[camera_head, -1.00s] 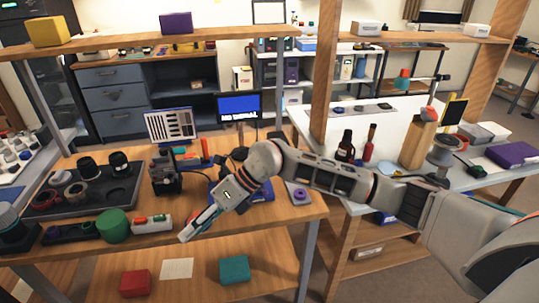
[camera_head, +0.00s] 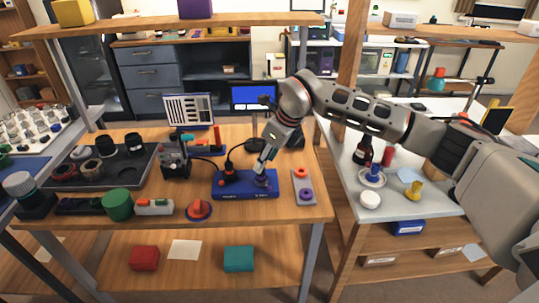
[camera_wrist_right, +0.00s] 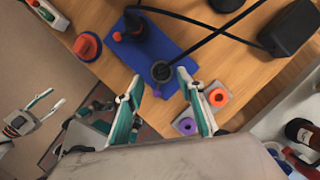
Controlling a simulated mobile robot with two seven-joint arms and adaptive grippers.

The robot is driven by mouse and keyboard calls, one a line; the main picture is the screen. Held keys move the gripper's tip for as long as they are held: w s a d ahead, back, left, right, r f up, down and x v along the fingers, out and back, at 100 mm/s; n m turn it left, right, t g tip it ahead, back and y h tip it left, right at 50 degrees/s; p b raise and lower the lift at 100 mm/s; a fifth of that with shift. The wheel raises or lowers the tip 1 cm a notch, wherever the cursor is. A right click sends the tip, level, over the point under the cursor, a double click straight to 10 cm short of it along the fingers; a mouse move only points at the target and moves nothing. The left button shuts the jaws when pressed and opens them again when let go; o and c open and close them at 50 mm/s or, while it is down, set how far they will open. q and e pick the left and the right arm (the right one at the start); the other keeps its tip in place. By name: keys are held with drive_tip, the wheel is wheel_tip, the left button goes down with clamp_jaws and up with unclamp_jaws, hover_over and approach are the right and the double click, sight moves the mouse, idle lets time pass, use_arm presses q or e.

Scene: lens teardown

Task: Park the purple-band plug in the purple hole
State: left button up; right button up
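The purple-band plug (camera_wrist_right: 161,71) is a dark round plug standing on the blue box, with purple showing at its near side. A black cable runs up from it. My right gripper (camera_wrist_right: 160,75) has its fingers spread on both sides of this plug, with visible gaps; in the head view the gripper (camera_head: 262,166) is over the right part of the box. The grey plate to the right holds the purple hole (camera_wrist_right: 187,126), also seen in the head view (camera_head: 305,197), and an orange-ringed hole (camera_wrist_right: 218,97). My left gripper (camera_wrist_right: 48,103) appears far off at the left, open and empty.
The blue box (camera_head: 228,192) also carries a black plug with an orange band (camera_wrist_right: 130,27). A red knob on a blue base (camera_head: 198,209) stands left of the box. A monitor (camera_head: 253,96) and a black block (camera_wrist_right: 290,28) stand behind. Bare wood lies around the plate.

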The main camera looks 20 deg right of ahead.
drive_tip(key=x, duration=0.5)
drive_tip(key=shift+w+a+f, duration=0.1)
drive_tip(key=shift+w+f, duration=0.05)
drive_tip(key=shift+f, duration=0.25)
clamp_jaws()
drive_tip(key=c, duration=1)
unclamp_jaws()
drive_tip(key=shift+c, duration=0.2)
drive_tip(key=shift+r+p, duration=0.6)
drive_tip(key=shift+r, duration=0.25)
clamp_jaws()
drive_tip(key=shift+r, duration=0.1)
drive_tip(key=shift+r+p, duration=1.6)
drive_tip(key=shift+r, duration=0.55)
